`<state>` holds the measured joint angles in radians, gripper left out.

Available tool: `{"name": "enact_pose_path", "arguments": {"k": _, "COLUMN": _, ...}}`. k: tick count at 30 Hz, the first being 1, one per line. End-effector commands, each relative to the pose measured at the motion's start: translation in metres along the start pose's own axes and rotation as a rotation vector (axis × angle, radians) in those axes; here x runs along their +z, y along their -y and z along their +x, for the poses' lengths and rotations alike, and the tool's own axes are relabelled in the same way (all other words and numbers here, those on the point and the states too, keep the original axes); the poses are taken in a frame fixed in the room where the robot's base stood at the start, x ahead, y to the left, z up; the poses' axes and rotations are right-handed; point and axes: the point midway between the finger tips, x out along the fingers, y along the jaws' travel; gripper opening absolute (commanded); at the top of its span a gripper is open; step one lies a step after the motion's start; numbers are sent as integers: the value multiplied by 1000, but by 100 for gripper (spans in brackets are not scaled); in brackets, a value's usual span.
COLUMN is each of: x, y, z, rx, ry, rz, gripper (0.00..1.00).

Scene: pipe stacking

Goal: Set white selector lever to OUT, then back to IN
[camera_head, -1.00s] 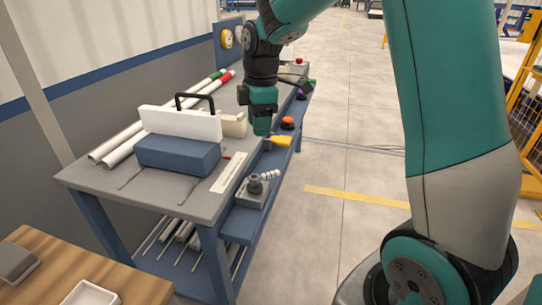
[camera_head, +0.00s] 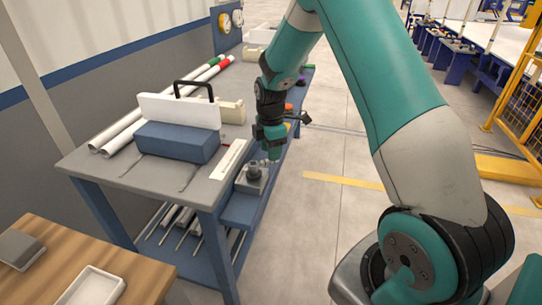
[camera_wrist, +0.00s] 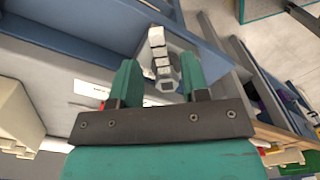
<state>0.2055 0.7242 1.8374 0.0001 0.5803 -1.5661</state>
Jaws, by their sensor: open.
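In the head view the grey selector base (camera_head: 253,181) with a dark round hub sits on the blue ledge at the bench's right side. My gripper (camera_head: 273,157) is just above and beside it, largely hiding the lever there. The lever's IN and OUT marks are not readable.
A blue block with a white panel (camera_head: 180,109) and black handle stands on the grey bench. A white label strip (camera_head: 229,160) lies by the bench edge. An orange knob (camera_head: 288,107) is farther along the ledge.

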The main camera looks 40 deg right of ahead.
Motion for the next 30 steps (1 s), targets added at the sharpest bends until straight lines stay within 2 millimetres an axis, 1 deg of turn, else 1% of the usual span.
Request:
{"name": "enact_pose_path", "arguments": {"k": 1, "x": 0, "y": 0, "z": 8, "rx": -3, "ry": 0, "rz": 0, "gripper": 42}}
{"name": "enact_pose_path", "arguments": {"k": 3, "x": 0, "y": 0, "z": 16, "rx": -2, "ry": 0, "rz": 0, "gripper": 42}}
{"name": "enact_pose_path", "arguments": {"k": 6, "x": 0, "y": 0, "z": 23, "rx": 0, "ry": 0, "rz": 0, "gripper": 42}}
{"name": "enact_pose_path", "arguments": {"k": 10, "x": 0, "y": 0, "z": 26, "rx": 1, "ry": 0, "rz": 0, "gripper": 42}}
{"name": "enact_pose_path", "arguments": {"k": 16, "x": 0, "y": 0, "z": 26, "rx": 1, "ry": 0, "rz": 0, "gripper": 42}}
{"name": "enact_pose_path", "arguments": {"k": 17, "x": 0, "y": 0, "z": 26, "rx": 1, "ry": 0, "rz": 0, "gripper": 37}}
{"name": "enact_pose_path", "arguments": {"k": 18, "x": 0, "y": 0, "z": 26, "rx": 1, "ry": 0, "rz": 0, "gripper": 28}}
{"name": "enact_pose_path", "arguments": {"k": 20, "x": 0, "y": 0, "z": 26, "rx": 1, "ry": 0, "rz": 0, "gripper": 14}}
{"name": "enact_pose_path", "arguments": {"k": 21, "x": 0, "y": 0, "z": 26, "rx": 1, "ry": 0, "rz": 0, "gripper": 5}}
{"name": "enact_pose_path", "arguments": {"k": 22, "x": 0, "y": 0, "z": 26, "rx": 1, "ry": 0, "rz": 0, "gripper": 0}}
{"name": "enact_pose_path", "arguments": {"k": 30, "x": 3, "y": 0, "z": 26, "rx": 1, "ry": 0, "rz": 12, "gripper": 0}}
